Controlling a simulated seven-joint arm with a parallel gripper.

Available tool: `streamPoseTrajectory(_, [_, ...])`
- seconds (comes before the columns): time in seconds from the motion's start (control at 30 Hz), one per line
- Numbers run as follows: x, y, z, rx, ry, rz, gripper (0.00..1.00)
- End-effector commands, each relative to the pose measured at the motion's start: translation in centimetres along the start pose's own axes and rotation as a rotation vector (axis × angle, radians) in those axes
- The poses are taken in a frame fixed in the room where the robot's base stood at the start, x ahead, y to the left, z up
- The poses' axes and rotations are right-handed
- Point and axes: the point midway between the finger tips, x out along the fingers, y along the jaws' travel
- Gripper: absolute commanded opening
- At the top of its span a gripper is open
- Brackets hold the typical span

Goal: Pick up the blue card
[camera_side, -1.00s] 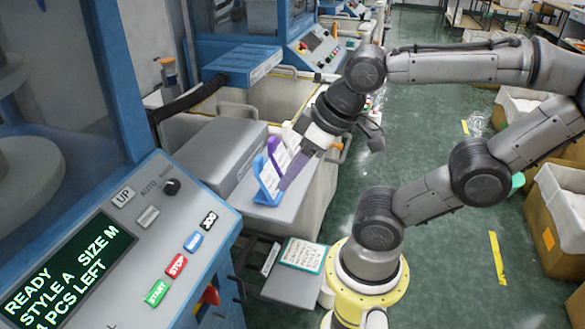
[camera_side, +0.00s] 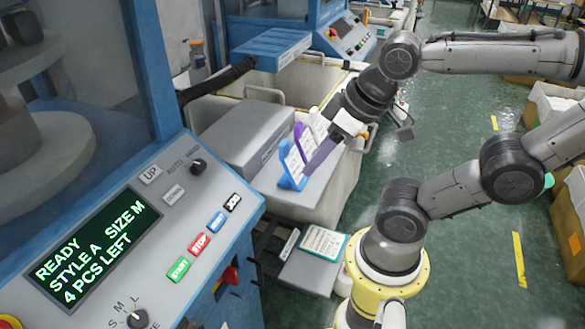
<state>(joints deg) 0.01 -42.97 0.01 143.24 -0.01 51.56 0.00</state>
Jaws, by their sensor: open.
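The blue card (camera_side: 289,170) stands tilted on a grey ledge, at the front of a short row of cards, with a white printed face showing. A purple card (camera_side: 299,134) and a whitish card (camera_side: 314,113) stand behind it. My gripper (camera_side: 308,160) is open, just right of the blue card, with a long grey-purple finger slanting down beside the row. The other finger is hard to make out among the cards. I cannot tell whether the near finger touches the blue card.
The grey ledge (camera_side: 310,195) holds the cards beside a grey box (camera_side: 238,138). A control panel (camera_side: 130,250) with a lit screen fills the front left. A lower shelf with a printed sheet (camera_side: 324,243) is below the cards.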

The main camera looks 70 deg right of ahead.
Motion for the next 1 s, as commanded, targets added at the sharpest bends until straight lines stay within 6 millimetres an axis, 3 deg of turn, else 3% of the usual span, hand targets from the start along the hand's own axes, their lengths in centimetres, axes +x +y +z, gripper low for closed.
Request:
streamPoseTrajectory(0.77, [0.0,0.1,0.6,-0.018,-0.025,0.004,0.55])
streamPoseTrajectory(0.9, [-0.7,1.6,1.7,-0.091,-0.112,0.066,0.55])
streamPoseTrajectory(1.0, [-0.7,3.3,2.4,-0.190,-0.272,0.134,0.55])
